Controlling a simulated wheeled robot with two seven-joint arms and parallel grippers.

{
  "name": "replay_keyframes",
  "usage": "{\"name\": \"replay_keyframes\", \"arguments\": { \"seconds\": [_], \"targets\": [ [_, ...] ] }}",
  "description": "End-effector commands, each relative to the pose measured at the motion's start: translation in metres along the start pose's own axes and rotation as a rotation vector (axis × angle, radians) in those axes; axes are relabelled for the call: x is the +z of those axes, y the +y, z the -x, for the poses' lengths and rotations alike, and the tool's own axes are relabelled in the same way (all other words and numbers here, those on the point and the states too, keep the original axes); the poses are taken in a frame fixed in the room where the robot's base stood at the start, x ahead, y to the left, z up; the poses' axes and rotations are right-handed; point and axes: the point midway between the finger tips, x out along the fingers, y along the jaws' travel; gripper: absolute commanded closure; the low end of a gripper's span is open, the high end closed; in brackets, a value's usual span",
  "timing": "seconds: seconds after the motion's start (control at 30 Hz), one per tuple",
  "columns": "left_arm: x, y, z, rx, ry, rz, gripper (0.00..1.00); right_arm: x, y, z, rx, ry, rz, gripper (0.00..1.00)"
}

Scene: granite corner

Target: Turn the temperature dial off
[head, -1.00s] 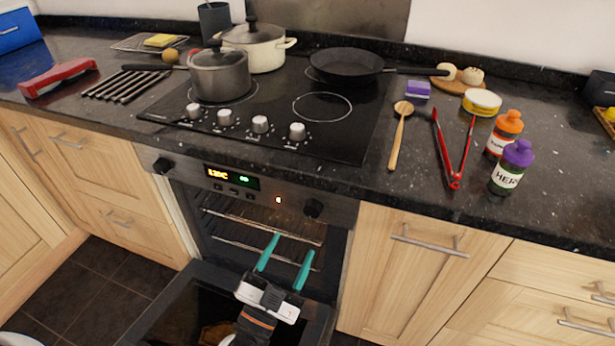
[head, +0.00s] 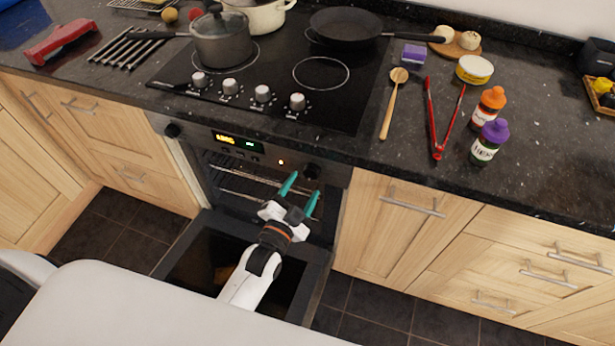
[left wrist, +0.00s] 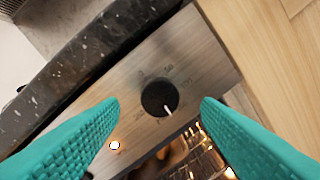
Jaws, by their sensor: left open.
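The oven's front panel carries a black knob at each end. The right knob (head: 312,171) is the dial with markings around it in the left wrist view (left wrist: 159,97), where its white pointer line points down and slightly right. The left knob (head: 172,130) is at the far end of the panel, past the lit display (head: 237,140). My left gripper (head: 301,192) is open, with teal fingers, just in front of the right knob. In the left wrist view the knob shows between the two fingertips, still ahead of them. My right gripper is not in view.
The oven door (head: 310,290) hangs open below my left arm. The dark countertop edge (head: 330,152) runs just above the panel. Hob knobs, a pot (head: 222,42), a pan (head: 346,26), red tongs (head: 436,150) and two bottles stand on top.

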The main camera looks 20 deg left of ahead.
Motion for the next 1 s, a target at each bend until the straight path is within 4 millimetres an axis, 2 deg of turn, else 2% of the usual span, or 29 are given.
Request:
{"name": "replay_keyframes", "arguments": {
  "seconds": [0.1,0.23,0.6,0.87,1.0],
  "targets": [
    [0.001,0.0,-0.019,0.001,-0.001,0.001,0.42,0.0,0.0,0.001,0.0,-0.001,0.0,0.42],
    [0.001,0.0,-0.031,0.001,-0.001,0.001,0.42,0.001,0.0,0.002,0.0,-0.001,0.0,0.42],
    [0.001,0.0,-0.035,0.001,-0.001,0.001,0.42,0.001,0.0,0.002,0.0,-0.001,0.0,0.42],
    [0.001,0.0,-0.035,0.0,-0.001,0.001,0.84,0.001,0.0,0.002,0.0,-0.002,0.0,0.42],
    [0.001,0.0,-0.035,0.0,-0.001,0.004,0.86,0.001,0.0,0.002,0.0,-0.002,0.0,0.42]
  ]
}}
